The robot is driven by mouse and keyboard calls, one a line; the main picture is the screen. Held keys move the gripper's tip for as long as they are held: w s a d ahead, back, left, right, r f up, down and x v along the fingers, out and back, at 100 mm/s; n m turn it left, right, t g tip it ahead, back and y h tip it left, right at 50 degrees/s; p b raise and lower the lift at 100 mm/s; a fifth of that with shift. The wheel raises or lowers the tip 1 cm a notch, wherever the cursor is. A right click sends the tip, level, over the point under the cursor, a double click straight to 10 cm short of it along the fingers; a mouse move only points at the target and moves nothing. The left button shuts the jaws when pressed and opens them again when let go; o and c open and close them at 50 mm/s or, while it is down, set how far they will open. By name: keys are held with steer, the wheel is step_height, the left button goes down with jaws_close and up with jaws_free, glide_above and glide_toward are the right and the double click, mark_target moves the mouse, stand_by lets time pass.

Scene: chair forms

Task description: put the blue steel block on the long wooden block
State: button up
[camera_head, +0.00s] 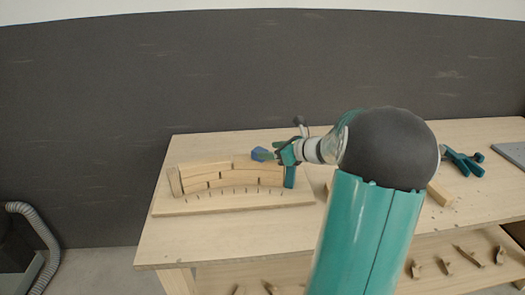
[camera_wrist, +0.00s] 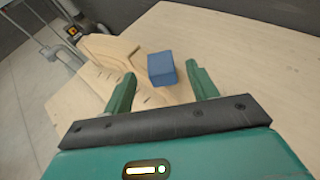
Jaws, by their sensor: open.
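The blue steel block (camera_wrist: 161,69) shows in the wrist view just beyond and between my fingertips, with a gap on either side. In the head view the blue block (camera_head: 258,154) is a small patch at the back of the curved wooden form, partly hidden by my gripper (camera_head: 268,154). My gripper (camera_wrist: 160,82) is open and empty, its green fingers pointing toward the block. Long pale wooden pieces (camera_head: 205,168) lie along the form; I cannot tell which is the long wooden block. What the blue block rests on is unclear.
The form's wooden base board (camera_head: 230,205) lies on the pale workbench (camera_head: 180,240). Another teal clamp (camera_head: 464,163) and a wooden block (camera_head: 440,193) lie to the right. The bench's back left is clear.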

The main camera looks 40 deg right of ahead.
steer(key=v, duration=0.6)
steer(key=s+a+r+n+g+y, duration=0.2)
steer(key=a+n+g, duration=0.5)
steer(key=a+n, duration=1.45)
steer(key=s+a+n+h, duration=0.4)
steer(key=s+a+n, duration=0.8)
steer(key=a, duration=0.4)
steer(key=shift+s+a+r+g+h, duration=0.3)
steer(key=shift+s+g, duration=0.1)
steer(key=shift+s, duration=0.1)
